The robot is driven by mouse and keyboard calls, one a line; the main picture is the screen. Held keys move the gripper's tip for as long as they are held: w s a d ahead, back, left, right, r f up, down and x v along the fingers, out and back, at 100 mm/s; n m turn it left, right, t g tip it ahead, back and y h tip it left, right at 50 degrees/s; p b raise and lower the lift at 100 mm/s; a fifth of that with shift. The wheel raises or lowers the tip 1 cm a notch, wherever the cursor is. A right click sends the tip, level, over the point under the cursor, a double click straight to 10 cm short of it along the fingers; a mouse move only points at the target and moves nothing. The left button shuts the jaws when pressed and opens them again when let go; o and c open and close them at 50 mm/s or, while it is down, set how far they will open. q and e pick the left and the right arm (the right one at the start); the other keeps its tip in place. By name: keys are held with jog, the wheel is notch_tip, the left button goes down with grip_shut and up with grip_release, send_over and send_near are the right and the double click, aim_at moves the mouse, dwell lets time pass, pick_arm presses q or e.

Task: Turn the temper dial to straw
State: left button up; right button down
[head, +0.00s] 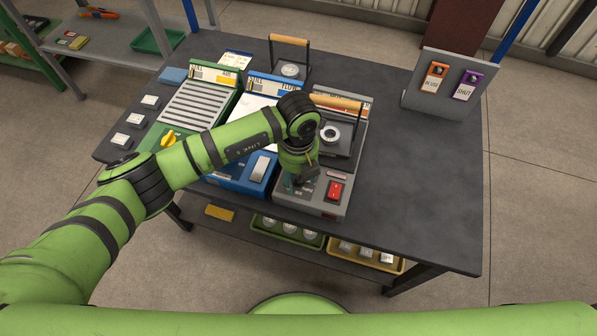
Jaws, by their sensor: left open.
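My left gripper (298,182) points down over the front panel of the grey unit (312,203) on the dark table. It is open; its fingertips are small and partly hidden by its own body. It covers the panel just left of a red rocker switch (335,190), so a dial there is hidden or too small to make out. I cannot tell whether the fingers touch anything. A yellow knob (168,138) shows on the green unit (192,108) at the left. No straw marking is readable. My right gripper is not in view.
The blue unit (230,176) stands between the green and grey ones. A lidded pot-like part with a wooden handle (337,103) rises behind my gripper. A sign stand (447,85) with orange and purple tags is at the back right. The table's right side (425,180) is clear.

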pick_arm(q)
jog(key=shift+f, duration=0.15)
jog(key=c, duration=1.1)
jog(key=shift+c, duration=0.2)
jog(key=shift+f, duration=0.1)
